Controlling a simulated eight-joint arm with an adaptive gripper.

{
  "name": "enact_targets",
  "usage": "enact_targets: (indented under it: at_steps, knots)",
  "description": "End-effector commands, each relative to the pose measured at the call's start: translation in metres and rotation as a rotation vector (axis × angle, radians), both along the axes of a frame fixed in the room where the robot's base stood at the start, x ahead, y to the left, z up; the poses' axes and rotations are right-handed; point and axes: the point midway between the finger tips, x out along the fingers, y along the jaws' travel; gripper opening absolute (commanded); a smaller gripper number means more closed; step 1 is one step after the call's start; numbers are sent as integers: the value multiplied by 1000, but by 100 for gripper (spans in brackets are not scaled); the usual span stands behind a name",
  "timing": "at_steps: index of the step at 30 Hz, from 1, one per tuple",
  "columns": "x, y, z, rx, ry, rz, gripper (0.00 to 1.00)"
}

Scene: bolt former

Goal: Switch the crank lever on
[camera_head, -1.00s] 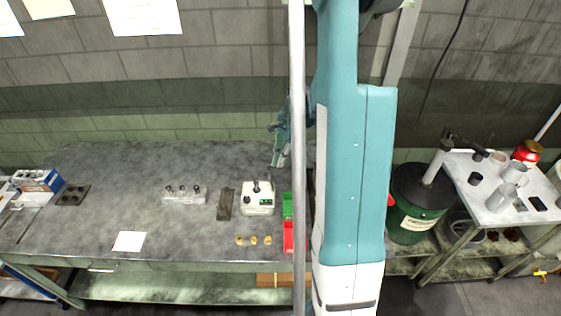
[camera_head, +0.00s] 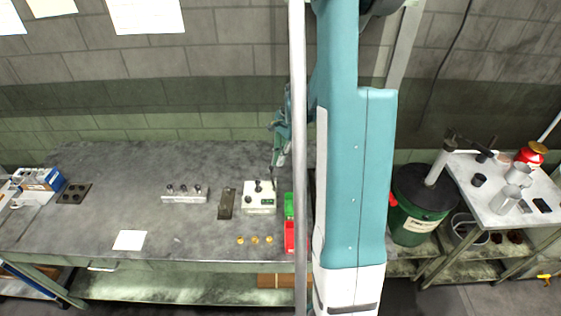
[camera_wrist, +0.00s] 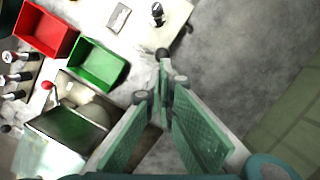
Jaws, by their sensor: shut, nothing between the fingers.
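A white control box (camera_head: 259,204) stands on the workbench in the head view, with small black knobbed levers (camera_head: 258,186) on its top. The box (camera_wrist: 143,40) also shows at the top of the wrist view. One black-knobbed lever (camera_wrist: 157,14) stands on it, and another dark round knob (camera_wrist: 162,53) is right at my fingertips. I cannot tell which is the crank lever, or whether my fingers touch the knob. My gripper (camera_wrist: 165,72) is shut and empty, its fingers converging at the box's near edge. In the head view my gripper (camera_head: 275,160) is above and behind the box, partly hidden by a pole.
A green bin (camera_head: 289,205) and a red bin (camera_head: 289,237) stand right of the box. A dark plate (camera_head: 226,203) and a knobbed rail (camera_head: 184,196) lie to its left. Several brass parts (camera_head: 254,240) lie in front. The bench's left middle is clear.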

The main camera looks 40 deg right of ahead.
Motion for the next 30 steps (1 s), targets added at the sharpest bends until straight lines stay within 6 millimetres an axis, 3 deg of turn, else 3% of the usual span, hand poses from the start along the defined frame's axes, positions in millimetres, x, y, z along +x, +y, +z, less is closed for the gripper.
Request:
enact_targets:
  at_steps: [14,30]
  knots:
    - [7,5,-1,1,0,121,0]
    - [25,20,-2,0,0,457,0]
